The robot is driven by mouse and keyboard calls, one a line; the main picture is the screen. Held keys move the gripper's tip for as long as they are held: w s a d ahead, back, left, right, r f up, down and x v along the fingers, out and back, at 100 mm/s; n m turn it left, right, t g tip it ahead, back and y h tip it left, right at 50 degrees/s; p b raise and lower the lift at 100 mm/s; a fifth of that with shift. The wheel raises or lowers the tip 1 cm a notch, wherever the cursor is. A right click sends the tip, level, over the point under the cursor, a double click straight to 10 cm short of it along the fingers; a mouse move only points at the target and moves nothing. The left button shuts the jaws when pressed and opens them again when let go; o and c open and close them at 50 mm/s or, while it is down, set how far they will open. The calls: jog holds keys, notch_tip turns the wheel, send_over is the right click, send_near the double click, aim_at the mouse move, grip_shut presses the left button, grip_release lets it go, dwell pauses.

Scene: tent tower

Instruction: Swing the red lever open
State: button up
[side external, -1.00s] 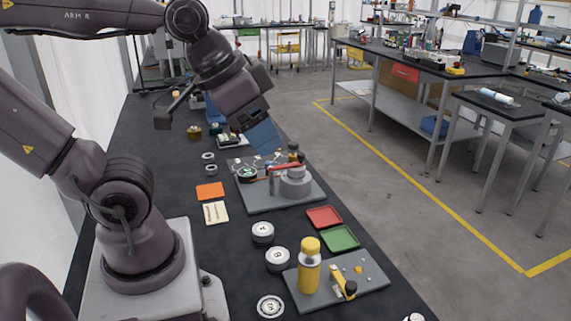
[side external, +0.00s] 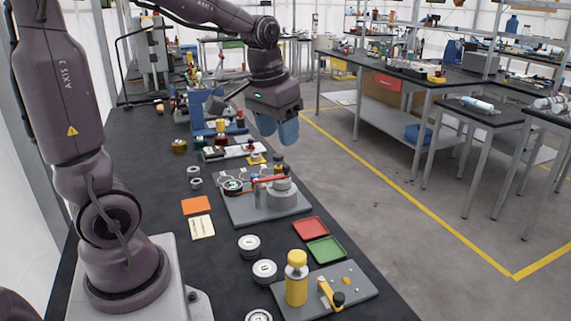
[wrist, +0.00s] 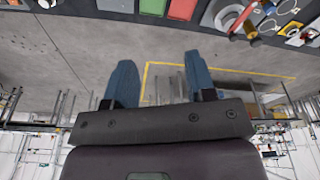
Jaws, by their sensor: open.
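The red lever (side external: 262,180) lies across the top of a grey fixture on a grey base plate (side external: 243,213). Its right end meets a round grey hub (side external: 281,196), and its left end is near a round green-and-black part (side external: 233,187). In the wrist view the lever (wrist: 243,17) shows at the top right. My gripper (side external: 277,130) is above and beyond the fixture, apart from it. In the wrist view its two blue fingers (wrist: 160,85) are spread with nothing between them.
A red tray (side external: 310,229) and a green tray (side external: 325,251) lie in front of the fixture. A plate with a yellow bottle (side external: 296,282) is nearer. A blue stand (side external: 213,122) and small parts are behind. The floor (side external: 370,210) to the right is clear.

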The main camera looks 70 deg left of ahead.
jog(key=w+a+f+n+g, duration=0.1)
jog(key=w+a+f+n, duration=0.15)
jog(key=a, duration=0.35)
jog(key=w+a+f+n+g, duration=0.1)
jog(key=w+a+f, duration=0.1)
jog(key=w+a, duration=0.25)
jog(key=n, duration=0.3)
send_over(286, 166)
notch_tip(286, 166, down, 3)
jog(key=shift+m+h, duration=0.25)
jog(key=shift+h, duration=0.05)
notch_tip(286, 166, down, 13)
grip_shut()
